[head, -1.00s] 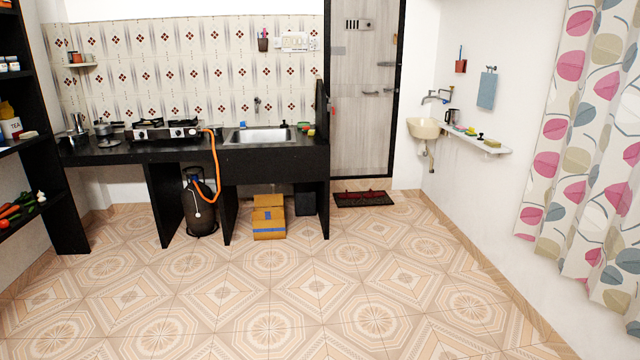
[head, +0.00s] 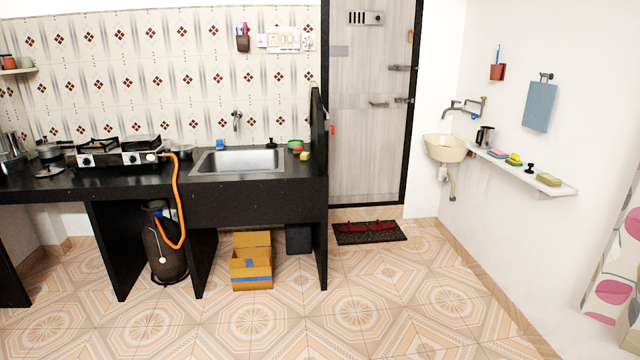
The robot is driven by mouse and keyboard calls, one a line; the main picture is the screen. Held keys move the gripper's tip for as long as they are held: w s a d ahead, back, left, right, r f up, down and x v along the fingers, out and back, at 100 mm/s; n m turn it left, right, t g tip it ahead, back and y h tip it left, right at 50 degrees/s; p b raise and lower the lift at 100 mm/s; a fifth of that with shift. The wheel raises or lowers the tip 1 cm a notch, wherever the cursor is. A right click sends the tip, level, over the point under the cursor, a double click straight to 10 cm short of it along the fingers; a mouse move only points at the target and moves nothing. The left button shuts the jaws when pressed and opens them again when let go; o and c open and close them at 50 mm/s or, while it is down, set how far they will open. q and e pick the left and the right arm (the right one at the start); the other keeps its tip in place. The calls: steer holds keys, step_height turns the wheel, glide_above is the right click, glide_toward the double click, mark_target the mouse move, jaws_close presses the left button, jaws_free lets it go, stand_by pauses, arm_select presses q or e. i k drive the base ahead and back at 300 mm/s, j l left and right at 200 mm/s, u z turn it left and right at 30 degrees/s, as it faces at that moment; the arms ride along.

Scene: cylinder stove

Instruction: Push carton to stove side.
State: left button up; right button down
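An open cardboard carton (head: 252,271) with blue tape stands on the tiled floor under the sink part of the black counter, its flap raised at the back. The stove (head: 122,152), a gas burner unit, sits on the counter to the left. Below the stove, a dark gas cylinder (head: 165,248) stands between two black counter supports, with an orange hose running up to the stove. A black support panel stands between the cylinder and the carton. Neither of my grippers is in view.
The sink (head: 238,161) is set in the counter (head: 255,200). A dark bin (head: 299,238) stands right of the carton. A doormat (head: 369,232) lies by the door. The floor (head: 350,310) in front is clear. A washbasin (head: 445,148) hangs on the right wall.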

mark_target(257, 278)
steer(key=i+l+u, duration=0.1)
steer(key=i, duration=1.85)
